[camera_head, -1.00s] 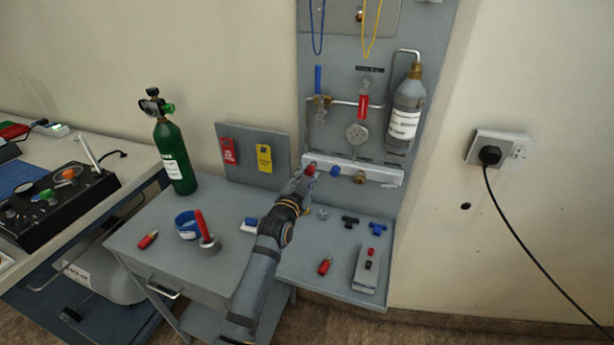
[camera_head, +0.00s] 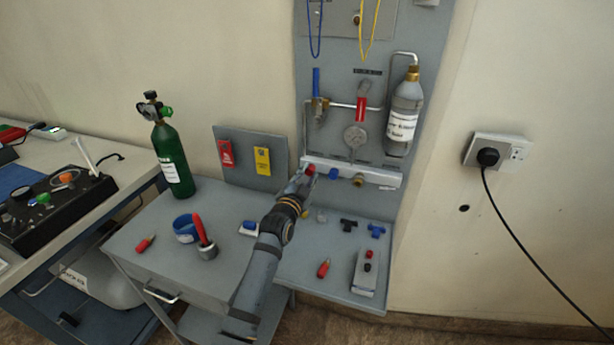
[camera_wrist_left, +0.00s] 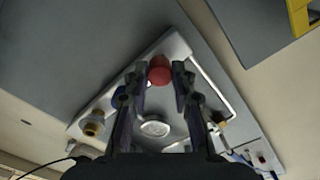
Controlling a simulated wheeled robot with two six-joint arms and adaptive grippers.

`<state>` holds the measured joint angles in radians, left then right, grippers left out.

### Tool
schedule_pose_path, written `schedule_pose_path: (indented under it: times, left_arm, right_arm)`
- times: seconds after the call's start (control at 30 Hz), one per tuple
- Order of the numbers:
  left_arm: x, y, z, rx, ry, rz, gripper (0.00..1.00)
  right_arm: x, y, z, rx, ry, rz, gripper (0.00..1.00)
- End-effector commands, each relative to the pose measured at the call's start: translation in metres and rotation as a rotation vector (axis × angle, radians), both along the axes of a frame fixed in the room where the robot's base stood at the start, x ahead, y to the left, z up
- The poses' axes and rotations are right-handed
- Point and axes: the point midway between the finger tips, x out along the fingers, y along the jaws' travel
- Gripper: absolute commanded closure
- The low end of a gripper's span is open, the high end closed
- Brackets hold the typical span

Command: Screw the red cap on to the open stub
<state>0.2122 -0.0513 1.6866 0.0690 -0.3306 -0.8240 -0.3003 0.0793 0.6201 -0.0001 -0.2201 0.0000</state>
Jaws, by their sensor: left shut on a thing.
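The red cap (camera_head: 310,169) is at the left end of the pale rail (camera_head: 386,180) on the panel. My left gripper (camera_head: 306,173) is shut on it. In the left wrist view the cap (camera_wrist_left: 159,70) sits between the two fingertips (camera_wrist_left: 160,76), in front of the rail. The stub behind the cap is hidden, so I cannot tell whether the cap is threaded on. A blue cap (camera_head: 333,174) and a brass stub (camera_head: 358,180) are further right along the rail. My right gripper is not in view.
Below the rail, the grey bench holds a red marker-like item (camera_head: 323,268), black (camera_head: 348,225) and blue (camera_head: 376,230) fittings and a grey block (camera_head: 365,272). A green cylinder (camera_head: 173,160) stands left.

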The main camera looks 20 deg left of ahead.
Motion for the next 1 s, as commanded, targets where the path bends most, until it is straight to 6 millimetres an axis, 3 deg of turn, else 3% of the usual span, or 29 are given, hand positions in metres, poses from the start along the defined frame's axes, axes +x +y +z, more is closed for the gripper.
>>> schedule_pose_path:
  times: [0.1, 0.37, 0.6, 0.87, 1.0]
  left_arm:
    - [0.0001, 0.0000, 0.0004, 0.108, -0.005, 0.000, 1.00]
    - [0.0001, 0.0000, 0.0004, 0.126, -0.006, 0.000, 1.00]
    - [0.0002, -0.0002, 0.0002, 0.398, -0.015, 0.000, 1.00]
    - [0.0002, -0.0002, 0.0004, 0.420, -0.015, 0.000, 1.00]
    - [0.0003, -0.0003, 0.0000, 0.566, -0.020, 0.000, 1.00]
  right_arm:
    - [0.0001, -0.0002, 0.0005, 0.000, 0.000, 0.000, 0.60]
    - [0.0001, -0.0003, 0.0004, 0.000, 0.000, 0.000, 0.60]
    - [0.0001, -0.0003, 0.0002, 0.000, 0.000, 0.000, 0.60]
    - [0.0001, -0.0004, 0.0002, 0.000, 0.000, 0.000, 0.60]
    - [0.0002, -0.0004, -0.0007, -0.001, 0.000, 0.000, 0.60]
